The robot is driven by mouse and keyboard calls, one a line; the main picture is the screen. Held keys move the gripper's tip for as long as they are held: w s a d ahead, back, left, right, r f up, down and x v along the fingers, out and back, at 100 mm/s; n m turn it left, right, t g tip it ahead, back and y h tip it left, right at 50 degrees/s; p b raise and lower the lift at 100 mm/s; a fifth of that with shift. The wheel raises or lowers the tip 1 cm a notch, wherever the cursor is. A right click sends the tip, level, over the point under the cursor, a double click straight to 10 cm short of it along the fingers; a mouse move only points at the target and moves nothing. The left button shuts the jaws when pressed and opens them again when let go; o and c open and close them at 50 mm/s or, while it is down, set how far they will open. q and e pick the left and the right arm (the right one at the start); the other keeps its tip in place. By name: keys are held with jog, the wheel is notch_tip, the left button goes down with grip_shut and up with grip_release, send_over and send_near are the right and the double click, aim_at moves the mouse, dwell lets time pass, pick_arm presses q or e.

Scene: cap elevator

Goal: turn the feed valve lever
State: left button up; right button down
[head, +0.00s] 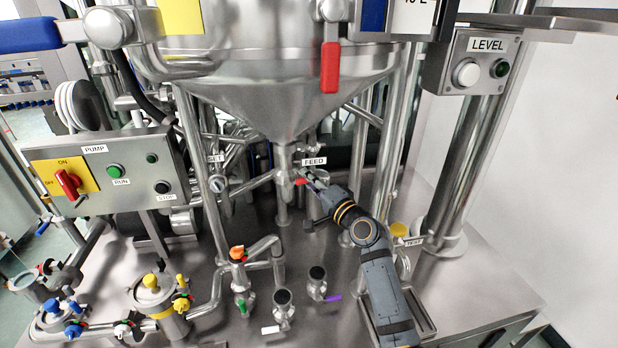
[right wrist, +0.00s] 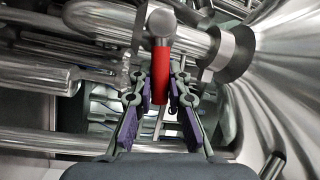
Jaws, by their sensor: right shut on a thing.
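The feed valve lever (head: 299,182) is small and red, at the pipe below the steel cone tank, beside the label FEED (head: 314,161). My right gripper (head: 309,180) reaches it from the lower right and mostly hides it. In the right wrist view the red lever (right wrist: 160,67) hangs from a round steel hub and runs down between the two purple-padded fingers of the right gripper (right wrist: 160,92). The fingers are shut on the lever. My left gripper is not in view.
The steel cone tank (head: 265,75) stands close above my right gripper, with a larger red handle (head: 330,68) on its front. A pump control box (head: 105,172) is at the left and a level box (head: 470,62) at the upper right. Several small valves stand on the bench in front.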

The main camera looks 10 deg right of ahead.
jog(key=r+n+p, duration=0.1)
jog(key=n+g+p, duration=0.1)
jog(key=n, duration=0.1)
jog(key=shift+a+r+g+p, duration=0.25)
jog(key=shift+r+g+p, duration=0.05)
jog(key=shift+r+p, duration=0.1)
jog(key=shift+a+r+n+h+p, duration=0.15)
jog(key=shift+n+h+p, duration=0.15)
jog(key=shift+n+p, duration=0.15)
jog(key=c, duration=1.3)
grip_release()
